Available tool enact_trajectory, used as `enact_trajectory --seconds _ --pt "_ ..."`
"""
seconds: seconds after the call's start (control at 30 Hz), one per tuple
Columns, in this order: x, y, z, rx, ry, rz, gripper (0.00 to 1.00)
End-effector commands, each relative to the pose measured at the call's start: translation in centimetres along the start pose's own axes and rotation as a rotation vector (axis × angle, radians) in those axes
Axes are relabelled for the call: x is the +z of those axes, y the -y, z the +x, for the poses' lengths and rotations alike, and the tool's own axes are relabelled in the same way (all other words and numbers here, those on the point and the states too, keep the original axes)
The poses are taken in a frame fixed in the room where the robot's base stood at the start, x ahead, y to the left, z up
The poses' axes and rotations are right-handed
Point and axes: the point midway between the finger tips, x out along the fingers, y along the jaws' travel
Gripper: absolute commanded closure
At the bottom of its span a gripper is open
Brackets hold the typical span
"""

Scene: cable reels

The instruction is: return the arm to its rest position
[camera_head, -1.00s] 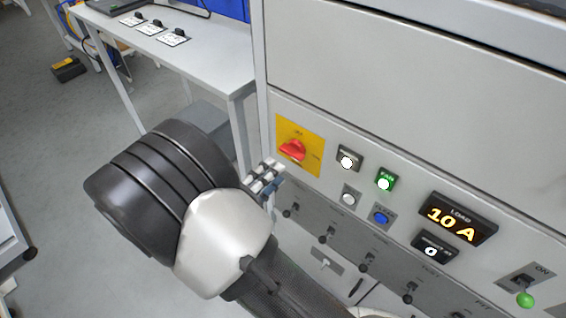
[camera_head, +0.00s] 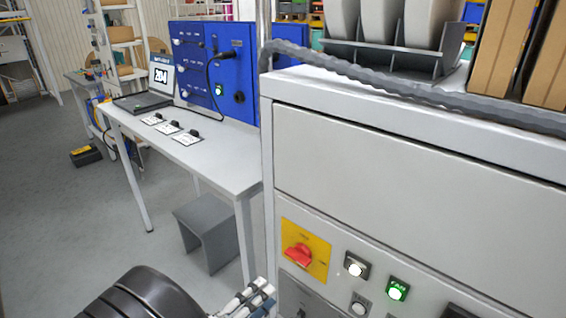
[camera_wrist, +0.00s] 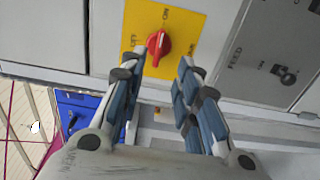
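My gripper (camera_wrist: 161,78) is open in the wrist view, with its two blue-padded fingers spread and nothing between them. Beyond the fingertips is a red rotary switch (camera_wrist: 158,46) on a yellow plate (camera_wrist: 182,30). In the head view the red switch (camera_head: 298,255) sits on the cabinet front, and the fingers (camera_head: 258,296) show at the bottom edge, below and left of it, apart from it. My dark wrist shows at the bottom left; the rest of my arm is out of the head view.
The grey cabinet (camera_head: 380,175) fills the right side, with a lit green FAN button (camera_head: 397,291). A table (camera_head: 215,165) with a blue panel (camera_head: 205,70) stands behind. A grey stool (camera_head: 207,235) is under it.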

Motion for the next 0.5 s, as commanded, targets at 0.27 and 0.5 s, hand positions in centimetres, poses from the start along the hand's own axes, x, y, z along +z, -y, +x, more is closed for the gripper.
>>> enact_trajectory --seconds 0.27,0.5 --pt "8.5 -4.6 6.0 -0.249 0.359 -0.005 0.70" --pt "19.0 -7.2 7.3 -0.658 0.656 0.096 0.70"
